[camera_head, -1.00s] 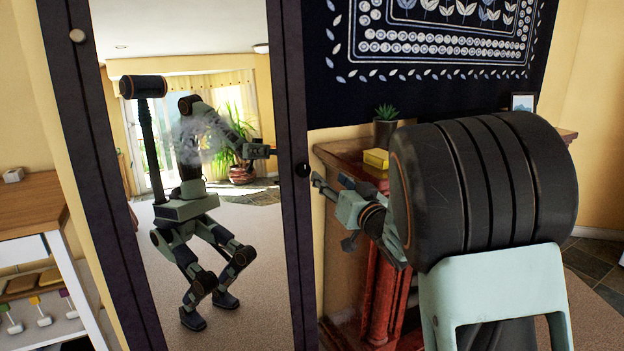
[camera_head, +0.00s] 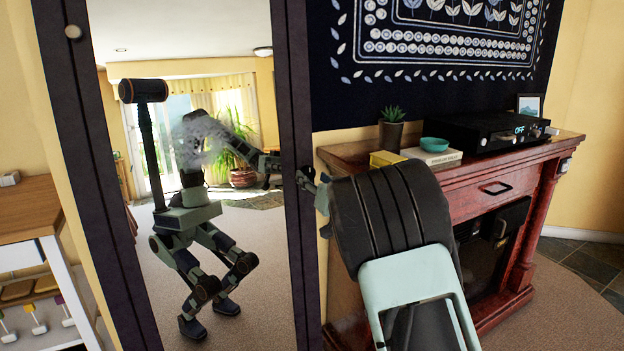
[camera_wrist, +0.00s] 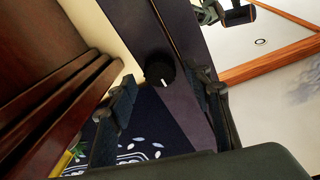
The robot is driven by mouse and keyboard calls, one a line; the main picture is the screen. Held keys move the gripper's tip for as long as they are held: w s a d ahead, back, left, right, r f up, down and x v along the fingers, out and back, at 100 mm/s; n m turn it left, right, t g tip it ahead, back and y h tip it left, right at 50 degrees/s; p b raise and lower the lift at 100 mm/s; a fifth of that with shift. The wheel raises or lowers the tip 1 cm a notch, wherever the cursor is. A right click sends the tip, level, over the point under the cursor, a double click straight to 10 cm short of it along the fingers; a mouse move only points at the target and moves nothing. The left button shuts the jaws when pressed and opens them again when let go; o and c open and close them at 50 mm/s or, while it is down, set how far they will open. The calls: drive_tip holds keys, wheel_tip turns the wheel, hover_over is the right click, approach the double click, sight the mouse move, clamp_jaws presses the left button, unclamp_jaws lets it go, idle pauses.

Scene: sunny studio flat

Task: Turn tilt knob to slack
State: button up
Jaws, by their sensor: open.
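The tilt knob is the round black knob (camera_wrist: 160,72) on the dark frame of the standing mirror (camera_head: 295,120). In the wrist view it carries a short white mark and lies in the gap between my two fingertips, with space showing on both sides. My gripper (camera_wrist: 165,82) is open and empty and points at the knob. In the head view my gripper (camera_head: 309,183) is at the right post of the mirror frame, and it and my arm cover the knob there. I cannot tell how far the fingertips are from it in depth.
A red wooden fireplace (camera_head: 490,175) stands right of the mirror, bearing a yellow block (camera_head: 387,159), a plant (camera_head: 391,128), a teal bowl (camera_head: 434,144) and a black device (camera_head: 492,132). A wooden-topped table (camera_head: 25,208) is at left.

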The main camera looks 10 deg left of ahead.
drive_tip(key=shift+x, duration=0.8)
drive_tip(key=c, duration=1.1)
